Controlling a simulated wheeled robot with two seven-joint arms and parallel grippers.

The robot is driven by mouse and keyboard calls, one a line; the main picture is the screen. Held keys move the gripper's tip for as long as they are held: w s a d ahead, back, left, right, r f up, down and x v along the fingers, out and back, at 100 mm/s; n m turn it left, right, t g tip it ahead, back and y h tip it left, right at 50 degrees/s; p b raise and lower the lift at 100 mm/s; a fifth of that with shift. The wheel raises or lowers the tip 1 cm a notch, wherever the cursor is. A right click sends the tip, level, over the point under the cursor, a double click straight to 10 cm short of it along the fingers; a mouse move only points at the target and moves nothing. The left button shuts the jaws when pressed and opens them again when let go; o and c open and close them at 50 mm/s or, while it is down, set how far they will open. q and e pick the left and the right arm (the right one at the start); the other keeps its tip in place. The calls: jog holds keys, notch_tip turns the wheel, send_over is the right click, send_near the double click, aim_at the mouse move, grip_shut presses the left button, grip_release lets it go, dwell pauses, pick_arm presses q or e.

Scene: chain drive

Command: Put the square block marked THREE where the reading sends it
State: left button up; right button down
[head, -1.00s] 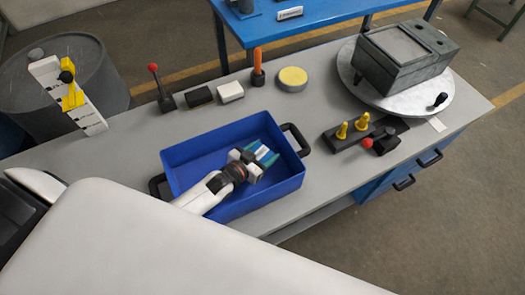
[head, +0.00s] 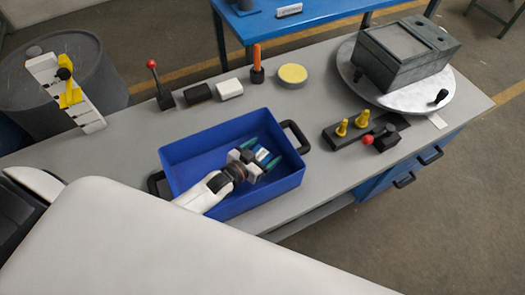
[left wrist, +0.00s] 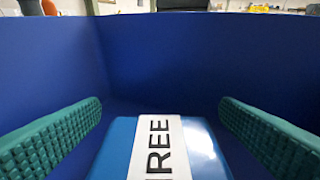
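The blue square block (left wrist: 205,152) lies inside the blue bin (left wrist: 160,60), with a white label across its top reading "REE", the first letters cut off in the left wrist view. The block (head: 263,155) is partly hidden by my gripper in the head view. My left gripper (head: 264,156) is down in the bin (head: 190,164), open, with its green fingers on either side of the block and apart from it. A white scale (head: 48,68) with black marks and a yellow slider (head: 71,95) stands tilted at the left; its reading is too small to tell. My right gripper is not in view.
Behind the bin stand a red-knobbed lever (head: 153,66), black and white blocks, an orange-handled item (head: 257,58) and a yellow-topped disc (head: 292,76). At right are a holder with yellow pegs (head: 341,128), a red-knobbed switch (head: 385,139) and a grey box (head: 400,70) on a round plate.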

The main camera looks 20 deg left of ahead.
pick_arm(q)
jog(key=shift+r, duration=0.15)
jog(key=shift+s+a+r+p, duration=0.1)
jog(key=shift+s+r+p, duration=0.2)
jog(key=shift+r+p, duration=0.55)
jog(key=p+v, duration=0.3)
jog(key=v, duration=0.3)
jog(key=shift+f+p, duration=0.15)
jog(key=shift+p, duration=0.15)
jog(key=shift+s+a, duration=0.1)
jog(key=shift+s, duration=0.3)
jog(key=shift+w, duration=0.1)
